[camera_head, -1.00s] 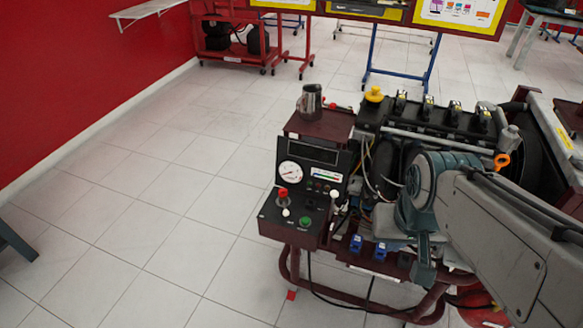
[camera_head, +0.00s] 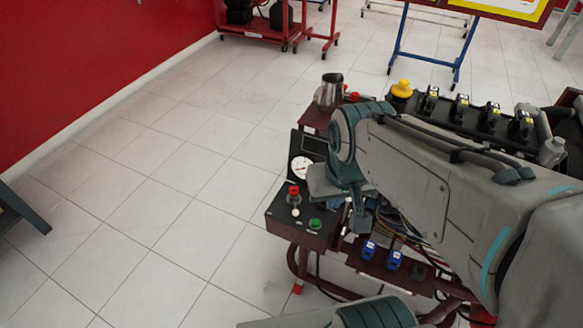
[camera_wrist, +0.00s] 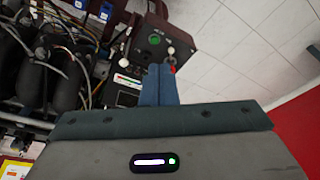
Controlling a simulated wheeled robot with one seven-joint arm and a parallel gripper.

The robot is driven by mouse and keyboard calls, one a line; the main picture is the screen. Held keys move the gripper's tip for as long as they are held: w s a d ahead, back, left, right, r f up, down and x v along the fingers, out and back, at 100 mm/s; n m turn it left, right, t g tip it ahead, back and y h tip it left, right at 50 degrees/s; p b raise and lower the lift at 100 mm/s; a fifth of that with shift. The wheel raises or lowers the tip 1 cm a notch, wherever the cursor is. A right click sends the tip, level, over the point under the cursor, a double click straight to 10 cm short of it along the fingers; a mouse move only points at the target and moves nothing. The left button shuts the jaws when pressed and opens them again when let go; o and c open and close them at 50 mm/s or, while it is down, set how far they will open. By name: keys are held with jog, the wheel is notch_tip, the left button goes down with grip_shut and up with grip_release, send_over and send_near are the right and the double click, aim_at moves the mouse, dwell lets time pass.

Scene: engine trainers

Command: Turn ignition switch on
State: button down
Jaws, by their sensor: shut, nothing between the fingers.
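The engine trainer's control box (camera_head: 283,225) has a red knob (camera_head: 293,191) and a green button (camera_head: 314,223) on its sloping top. In the wrist view the green button (camera_wrist: 153,39) shows on the box, with white knobs beside it. My gripper (camera_wrist: 160,68) has its fingers together and empty, in front of the panel; part of the red knob (camera_wrist: 172,68) shows right beside the fingertips. I cannot tell whether they touch anything. In the head view my arm covers much of the instrument face; only part of the round gauge (camera_head: 301,167) shows. I cannot make out the ignition switch.
A metal jug (camera_head: 330,90) stands on the trainer's top shelf near a yellow cap (camera_head: 402,88). The engine and cables (camera_wrist: 50,50) lie close to the left of my fingers in the wrist view. The tiled floor (camera_head: 170,210) left of the trainer is clear.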

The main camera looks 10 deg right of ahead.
jog(key=w+f+m+g+y+b, duration=0.2)
jog(key=w+f+m+b, duration=0.2)
jog(key=w+f+m, duration=0.6)
jog(key=m+g+b, duration=0.1)
jog(key=m+b, duration=0.2)
jog(key=m, duration=0.3)
send_near(294, 202)
jog(key=s+d+r, duration=0.2)
jog(key=s+d, duration=0.1)
jog(key=d, duration=0.1)
jog(key=shift+s+a+r+y, duration=0.15)
jog(key=shift+s+y, duration=0.05)
jog(key=shift+y, duration=0.2)
jog(key=x, duration=1)
jog(key=shift+s, duration=0.1)
